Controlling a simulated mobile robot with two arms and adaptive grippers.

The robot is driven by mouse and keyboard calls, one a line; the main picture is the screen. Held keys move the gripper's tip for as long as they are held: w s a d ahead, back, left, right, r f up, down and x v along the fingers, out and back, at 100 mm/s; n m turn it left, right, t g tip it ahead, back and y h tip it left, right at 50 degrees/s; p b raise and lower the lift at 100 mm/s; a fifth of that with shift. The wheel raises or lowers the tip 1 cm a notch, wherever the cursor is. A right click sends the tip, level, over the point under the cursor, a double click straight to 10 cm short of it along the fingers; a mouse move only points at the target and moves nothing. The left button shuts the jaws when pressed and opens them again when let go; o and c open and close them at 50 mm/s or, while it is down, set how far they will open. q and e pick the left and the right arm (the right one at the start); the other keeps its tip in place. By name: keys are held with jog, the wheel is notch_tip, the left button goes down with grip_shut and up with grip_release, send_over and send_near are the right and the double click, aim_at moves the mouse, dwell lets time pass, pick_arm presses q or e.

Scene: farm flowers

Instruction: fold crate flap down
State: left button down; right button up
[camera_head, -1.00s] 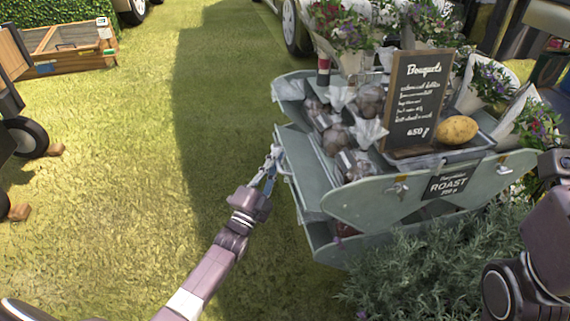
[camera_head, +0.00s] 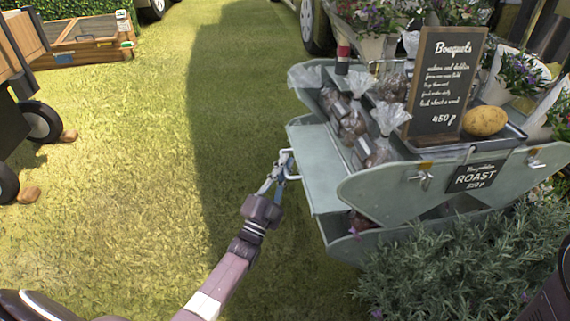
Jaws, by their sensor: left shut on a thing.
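The grey-green crate stand (camera_head: 385,195) is on the right, with angled side panels. Its pale green flap (camera_head: 318,165) faces left and sticks out from the stand's left side, sloping. A small metal handle (camera_head: 294,177) sits at the flap's outer left edge. My left gripper (camera_head: 284,166) reaches up from below and is shut on this handle. Its fingertips partly hide the handle. My right gripper is out of the frame; only a dark bit of my right arm shows at the lower right corner.
A ROAST sign (camera_head: 475,176) hangs in front. Bushy plants (camera_head: 430,270) fill the lower right. Grass (camera_head: 150,160) to the left is open.

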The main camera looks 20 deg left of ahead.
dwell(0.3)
pick_arm(q)
jog(key=c, duration=2.3)
grip_release()
jog(key=shift+c, duration=0.2)
